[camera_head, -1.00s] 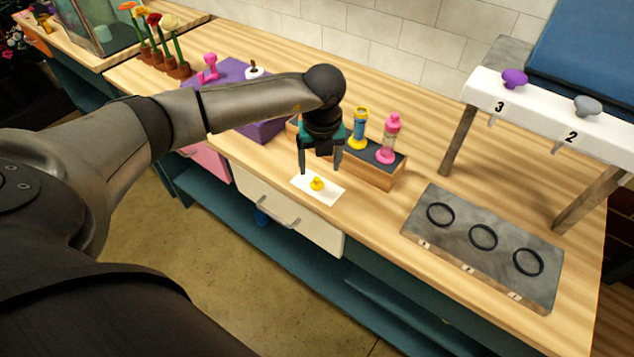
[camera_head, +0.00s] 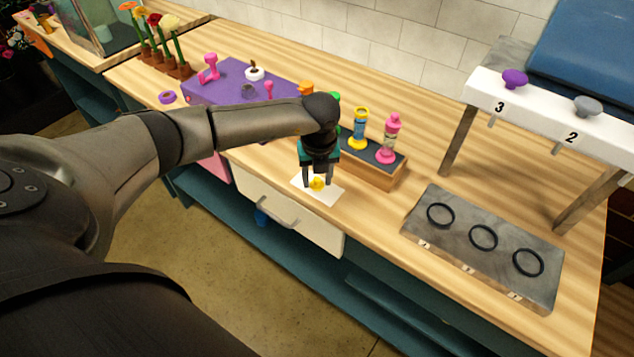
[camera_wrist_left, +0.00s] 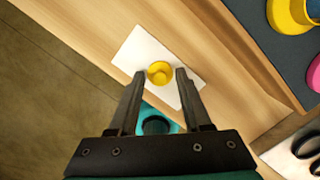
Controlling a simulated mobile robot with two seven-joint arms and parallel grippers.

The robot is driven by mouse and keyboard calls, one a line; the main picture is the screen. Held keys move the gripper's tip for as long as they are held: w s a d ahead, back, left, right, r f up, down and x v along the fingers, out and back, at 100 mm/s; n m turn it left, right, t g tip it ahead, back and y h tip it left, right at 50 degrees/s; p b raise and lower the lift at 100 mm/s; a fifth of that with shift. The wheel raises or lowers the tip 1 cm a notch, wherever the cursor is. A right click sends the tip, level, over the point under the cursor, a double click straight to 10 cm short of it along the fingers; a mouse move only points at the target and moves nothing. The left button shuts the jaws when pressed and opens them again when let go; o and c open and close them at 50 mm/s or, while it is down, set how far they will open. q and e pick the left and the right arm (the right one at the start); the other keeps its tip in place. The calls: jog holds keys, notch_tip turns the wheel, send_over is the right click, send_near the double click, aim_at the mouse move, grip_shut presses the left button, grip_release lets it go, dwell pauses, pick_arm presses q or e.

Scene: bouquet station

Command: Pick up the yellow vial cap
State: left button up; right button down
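The yellow vial cap (camera_head: 317,183) sits on a white card (camera_head: 325,196) near the table's front edge. My left gripper (camera_head: 317,184) points down over the card, with its fingers on either side of the cap. In the left wrist view the cap (camera_wrist_left: 160,73) lies just beyond and between the two fingertips (camera_wrist_left: 160,76), which are open with gaps beside the cap. My right gripper is not in view.
A wooden rack (camera_head: 376,175) with a yellow-capped blue vial (camera_head: 359,130) and a pink-capped vial (camera_head: 390,140) stands just behind right. A grey slab with black rings (camera_head: 480,262) lies right. A purple block (camera_head: 215,88) stands behind the arm.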

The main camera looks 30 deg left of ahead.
pick_arm(q)
grip_shut()
jog(key=shift+r, duration=0.15)
